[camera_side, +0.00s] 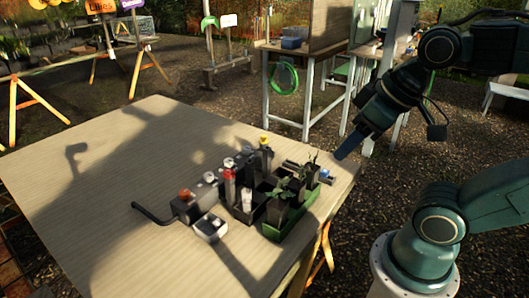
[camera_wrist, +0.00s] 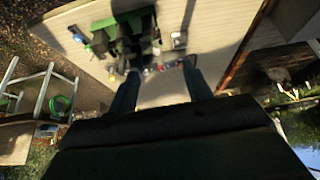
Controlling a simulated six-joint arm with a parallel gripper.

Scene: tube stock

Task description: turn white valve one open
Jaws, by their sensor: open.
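A grey valve block (camera_side: 185,210) lies on the table, with a dark hose at its left end. It carries an orange-red knob (camera_side: 185,193) and white knobs, one near the middle (camera_side: 209,178) and one farther back (camera_side: 229,162). I cannot tell which white knob is valve one, nor how far any is turned. My gripper (camera_side: 345,150) is at the table's right edge, above and apart from the block. It is open and empty; in the wrist view its two fingers (camera_wrist: 160,80) frame small, blurred knobs and bare tabletop.
A black compartment rack with a green tray (camera_side: 276,234) holds plants and tubes just right of the block. A small pale grey device (camera_side: 211,228) lies in front. The table's (camera_side: 110,170) left side is clear. A workbench (camera_side: 310,55) stands behind.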

